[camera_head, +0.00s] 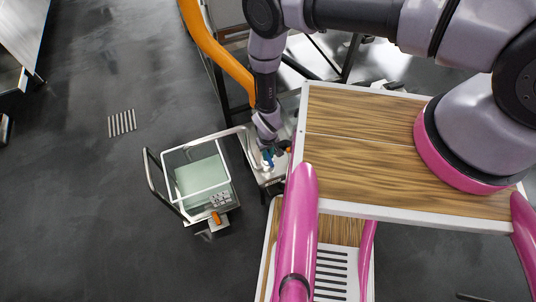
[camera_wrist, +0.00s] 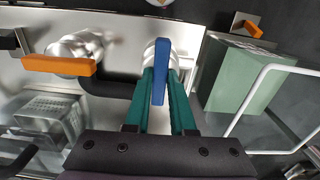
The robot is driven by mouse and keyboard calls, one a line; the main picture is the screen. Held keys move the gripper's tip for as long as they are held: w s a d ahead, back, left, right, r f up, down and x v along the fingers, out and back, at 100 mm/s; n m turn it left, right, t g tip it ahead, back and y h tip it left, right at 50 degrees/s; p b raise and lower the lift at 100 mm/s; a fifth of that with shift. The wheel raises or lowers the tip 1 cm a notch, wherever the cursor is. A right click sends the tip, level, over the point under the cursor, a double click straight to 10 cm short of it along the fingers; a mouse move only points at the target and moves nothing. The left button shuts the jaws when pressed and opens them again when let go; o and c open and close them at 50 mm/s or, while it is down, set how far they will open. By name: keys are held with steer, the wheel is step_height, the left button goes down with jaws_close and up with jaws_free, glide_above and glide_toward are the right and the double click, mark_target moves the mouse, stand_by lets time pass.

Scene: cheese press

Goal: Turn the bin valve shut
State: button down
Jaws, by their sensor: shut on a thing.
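A valve with a blue lever handle (camera_wrist: 161,60) sits on a pale steel panel in the wrist view. My gripper (camera_wrist: 162,82) has its green fingers on either side of the blue handle and is shut on it. The handle points along the fingers, almost upright in the picture. The white valve body behind it is partly hidden by the fingers. In the head view my gripper (camera_head: 268,154) reaches down to the small steel unit beside the wooden cart; the valve there is small and mostly covered by my wrist.
A second valve with an orange handle (camera_wrist: 58,65) is left of the blue one, with a dark hose between. The wooden-topped cart (camera_head: 360,120) stands close right.

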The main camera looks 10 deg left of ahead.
mark_target(268, 156)
stand_by(0.4)
steer(key=c, duration=0.8)
jaws_free()
steer(key=shift+o, duration=0.2)
step_height(268, 156, up, 11)
steer(key=shift+f, duration=0.1)
